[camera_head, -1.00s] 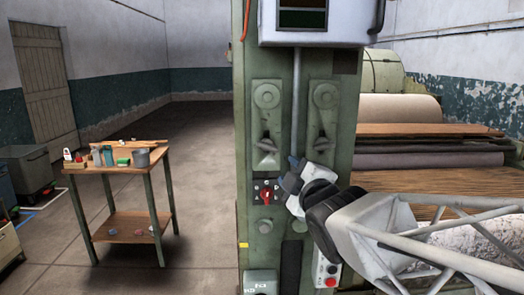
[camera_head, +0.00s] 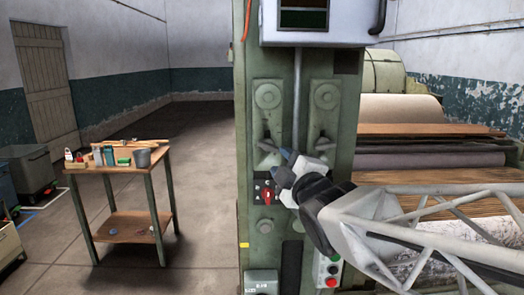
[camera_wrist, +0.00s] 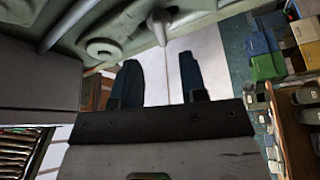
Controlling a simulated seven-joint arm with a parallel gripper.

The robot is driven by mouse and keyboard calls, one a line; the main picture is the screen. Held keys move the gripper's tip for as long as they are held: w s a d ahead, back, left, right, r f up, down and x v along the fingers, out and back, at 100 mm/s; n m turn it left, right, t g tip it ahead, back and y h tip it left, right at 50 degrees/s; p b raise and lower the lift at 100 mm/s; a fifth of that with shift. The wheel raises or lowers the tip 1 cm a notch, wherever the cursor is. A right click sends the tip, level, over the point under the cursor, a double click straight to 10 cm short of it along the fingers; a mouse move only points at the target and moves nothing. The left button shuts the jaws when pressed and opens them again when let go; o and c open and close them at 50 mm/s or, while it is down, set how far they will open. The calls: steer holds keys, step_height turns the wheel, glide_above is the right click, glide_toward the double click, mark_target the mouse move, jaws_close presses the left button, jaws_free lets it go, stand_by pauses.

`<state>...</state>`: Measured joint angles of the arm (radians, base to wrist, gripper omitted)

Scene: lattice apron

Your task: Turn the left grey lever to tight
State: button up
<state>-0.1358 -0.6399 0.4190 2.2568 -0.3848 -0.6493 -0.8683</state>
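The left grey lever (camera_head: 267,147) is on a green plate on the machine column, below a round boss. Its handle looks slanted, sloping down to the right; tight and loose markings are too small to read. My gripper (camera_head: 286,156) is just right of and slightly below this lever, its bluish fingertips pointing up and left; I cannot tell whether they touch it. In the wrist view my gripper (camera_wrist: 160,85) shows two dark fingers well apart with nothing held between them. A grey lever (camera_wrist: 160,24) shows beyond the fingers there; which one is unclear.
A similar right lever (camera_head: 322,144) sits close above my gripper. A red rotary switch (camera_head: 267,194) is below the left lever. A grey pipe (camera_head: 296,100) runs vertically between the lever plates. A wooden table (camera_head: 130,222) with small items stands left; the floor between is clear.

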mark_target(271, 149)
steer(key=shift+x, duration=3.25)
jaws_close()
